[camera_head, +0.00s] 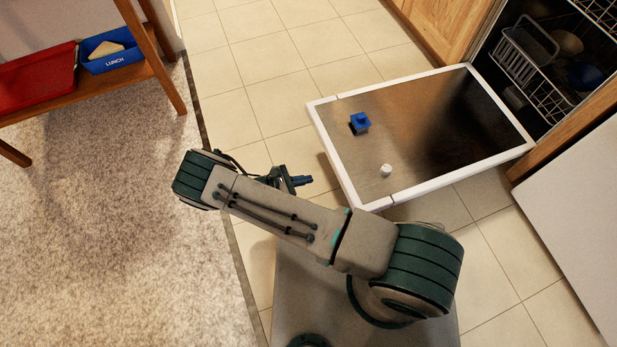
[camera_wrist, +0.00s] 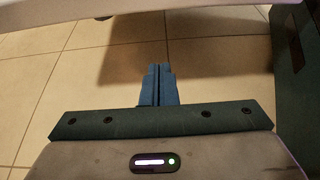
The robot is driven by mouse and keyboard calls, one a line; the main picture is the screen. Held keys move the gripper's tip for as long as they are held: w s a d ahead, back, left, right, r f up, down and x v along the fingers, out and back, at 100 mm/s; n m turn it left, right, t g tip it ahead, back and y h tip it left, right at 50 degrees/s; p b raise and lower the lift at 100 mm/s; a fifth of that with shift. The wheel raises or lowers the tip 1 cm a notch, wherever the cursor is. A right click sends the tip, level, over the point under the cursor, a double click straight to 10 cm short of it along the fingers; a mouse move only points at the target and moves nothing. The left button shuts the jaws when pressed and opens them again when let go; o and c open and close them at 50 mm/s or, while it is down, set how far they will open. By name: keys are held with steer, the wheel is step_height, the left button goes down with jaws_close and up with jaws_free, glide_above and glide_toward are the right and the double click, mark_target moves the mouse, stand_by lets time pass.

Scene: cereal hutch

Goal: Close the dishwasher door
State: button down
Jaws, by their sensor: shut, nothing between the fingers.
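The dishwasher door (camera_head: 327,112) is folded down, open, with its dark shiny inner face up and a white rim. It joins the dishwasher opening (camera_head: 545,60) at the upper right, where a rack and dishes show. A small blue object (camera_head: 360,122) and a small white cylinder (camera_head: 386,170) lie on the door. My gripper (camera_head: 308,180) is left of the door's outer edge, apart from it in the picture; its height relative to the door is hard to tell. In the wrist view my gripper's blue fingers (camera_wrist: 159,70) are together and empty, over floor tiles.
Wooden cabinets (camera_head: 445,25) stand beside the dishwasher, and a pale panel (camera_head: 580,210) is at the right. A wooden shelf (camera_head: 110,83) with a red tray (camera_head: 38,77) and blue lunch box (camera_head: 105,62) is at the upper left. Tiled floor (camera_head: 285,95) left of the door is clear.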

steer(key=b+x, duration=0.3)
steer(key=x, duration=0.5)
steer(key=shift+r, duration=1.95)
steer(key=shift+r, duration=0.1)
